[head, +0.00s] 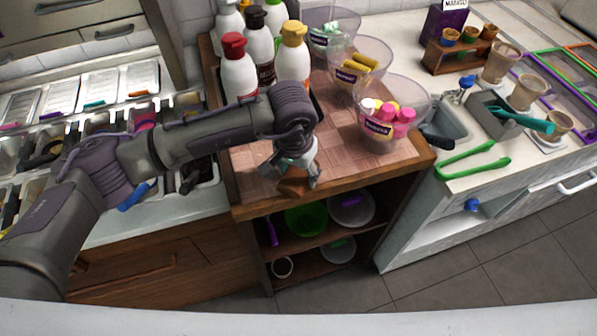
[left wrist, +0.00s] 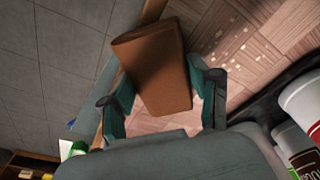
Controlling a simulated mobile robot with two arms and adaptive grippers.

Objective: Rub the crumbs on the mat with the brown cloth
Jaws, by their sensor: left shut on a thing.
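The brown cloth (left wrist: 152,68) is a folded piece between the fingers of my left gripper (left wrist: 160,95) in the left wrist view. In the head view my left gripper (head: 294,172) points down over the front part of the mat, with the cloth (head: 292,188) at its tips near the front edge. The mat (head: 355,168) has a pinkish-brown checked pattern and lies on the wooden cart. Pale crumbs (left wrist: 243,47) are scattered on the mat (left wrist: 285,32) beside the cloth. I cannot tell whether the cloth touches the mat. My right gripper is not in view.
Sauce bottles (head: 238,72) stand behind my left gripper, close to the arm. Clear bowls, the nearest holding pink and yellow pieces (head: 392,115), stand at the mat's right and back. Green tongs (head: 470,160) lie on the right counter. The mat's front right is clear.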

